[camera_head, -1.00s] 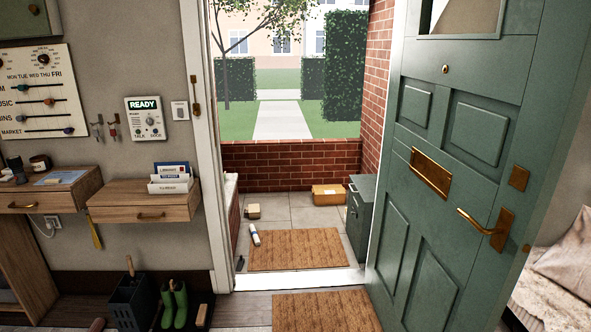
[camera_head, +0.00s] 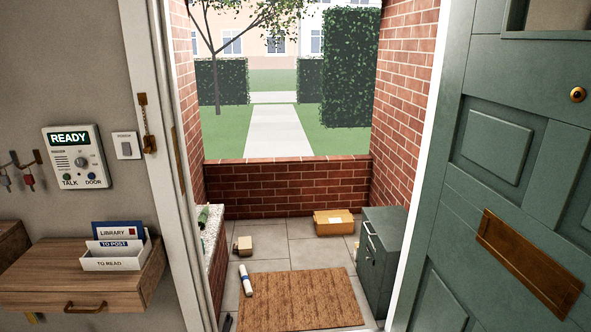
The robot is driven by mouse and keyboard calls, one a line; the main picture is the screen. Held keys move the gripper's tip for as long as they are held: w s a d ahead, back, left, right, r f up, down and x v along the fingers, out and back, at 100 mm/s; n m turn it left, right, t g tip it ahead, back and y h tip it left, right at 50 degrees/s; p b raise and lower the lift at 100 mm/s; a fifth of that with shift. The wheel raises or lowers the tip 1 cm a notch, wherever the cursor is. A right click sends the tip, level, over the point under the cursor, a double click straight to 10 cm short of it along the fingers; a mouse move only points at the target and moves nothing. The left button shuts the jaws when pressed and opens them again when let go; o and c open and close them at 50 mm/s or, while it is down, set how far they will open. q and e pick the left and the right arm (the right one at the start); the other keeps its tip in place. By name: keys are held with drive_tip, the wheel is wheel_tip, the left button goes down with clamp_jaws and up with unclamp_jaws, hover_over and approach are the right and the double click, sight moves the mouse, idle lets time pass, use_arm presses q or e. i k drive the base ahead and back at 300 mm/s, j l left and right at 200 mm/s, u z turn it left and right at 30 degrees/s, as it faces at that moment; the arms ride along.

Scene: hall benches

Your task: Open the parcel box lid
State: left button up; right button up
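The parcel box (camera_head: 385,255) is a dark green-grey box with a flat lid (camera_head: 387,228), standing on the porch against the right brick wall. A small metal handle shows near the top of its left face. Its lid looks shut. The open green door (camera_head: 505,180) partly hides its right side. Neither of my grippers is in view.
The doorway is open between its white frame and the door. A coir mat (camera_head: 303,302) lies beyond the threshold, with a rolled paper (camera_head: 246,280) on its left. A small carton (camera_head: 243,245) and an orange parcel (camera_head: 333,222) lie on the paving. A drawer shelf (camera_head: 85,276) juts out at left.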

sight(389, 223)
drive_tip(key=i+z, duration=0.2)
drive_tip(key=i, duration=0.35)
drive_tip(key=i+j+z, duration=0.15)
drive_tip(key=i, duration=0.4)
drive_tip(key=i+j+z, duration=0.2)
drive_tip(key=i, duration=0.3)
drive_tip(key=i+j, duration=0.05)
drive_tip(key=j, duration=0.05)
